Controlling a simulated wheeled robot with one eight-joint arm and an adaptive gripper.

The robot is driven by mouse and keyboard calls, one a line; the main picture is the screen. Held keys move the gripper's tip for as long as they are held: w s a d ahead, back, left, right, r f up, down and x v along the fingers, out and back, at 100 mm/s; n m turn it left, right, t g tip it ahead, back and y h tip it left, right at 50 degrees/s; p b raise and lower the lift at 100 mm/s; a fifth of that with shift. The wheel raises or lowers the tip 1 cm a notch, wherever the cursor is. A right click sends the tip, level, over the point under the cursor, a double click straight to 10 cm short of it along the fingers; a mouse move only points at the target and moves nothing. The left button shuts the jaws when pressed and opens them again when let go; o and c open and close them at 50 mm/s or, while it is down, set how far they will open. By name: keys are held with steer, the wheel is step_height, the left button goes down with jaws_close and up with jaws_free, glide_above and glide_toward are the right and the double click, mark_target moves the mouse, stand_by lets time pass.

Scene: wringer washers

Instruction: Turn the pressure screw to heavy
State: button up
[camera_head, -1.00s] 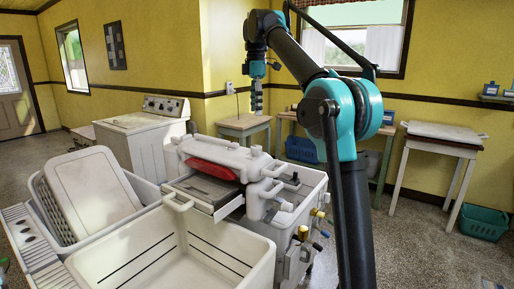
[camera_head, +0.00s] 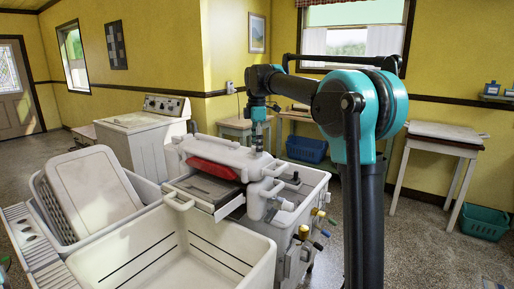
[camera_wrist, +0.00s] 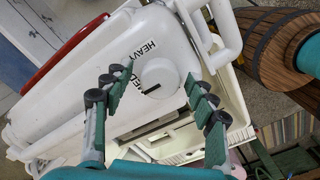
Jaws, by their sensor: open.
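The wringer head (camera_head: 225,155) is a white housing with a red bar (camera_head: 213,172) along its front. The pressure screw (camera_wrist: 158,76), a round white knob with a slot, sits on top of the housing in the wrist view. The word HEAVY (camera_wrist: 148,49) is printed beside it; another printed word below is partly hidden. My gripper (camera_wrist: 160,79) is open, with one dark, jointed finger on each side of the screw and gaps showing. In the head view my gripper (camera_head: 257,148) points down over the housing's right end and hides the screw. I cannot tell its exact height above it.
The white washer tub (camera_head: 290,212) stands under the wringer, with brass valves (camera_head: 304,232) at its side. A white basin (camera_head: 215,245) and a laundry basket (camera_head: 60,215) are in front and left. In the wrist view, a wooden barrel (camera_wrist: 280,45) lies at upper right.

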steer(key=shift+f, duration=0.1)
steer(key=shift+c, duration=0.6)
steer(key=c, duration=1)
steer(key=shift+c, duration=0.2)
steer(key=shift+m, duration=0.4)
steer(key=m, duration=0.3)
steer(key=shift+m, duration=0.4)
steer(key=m, duration=0.4)
steer(key=shift+m, duration=0.3)
steer(key=m, duration=0.4)
steer(key=shift+m, duration=2.2)
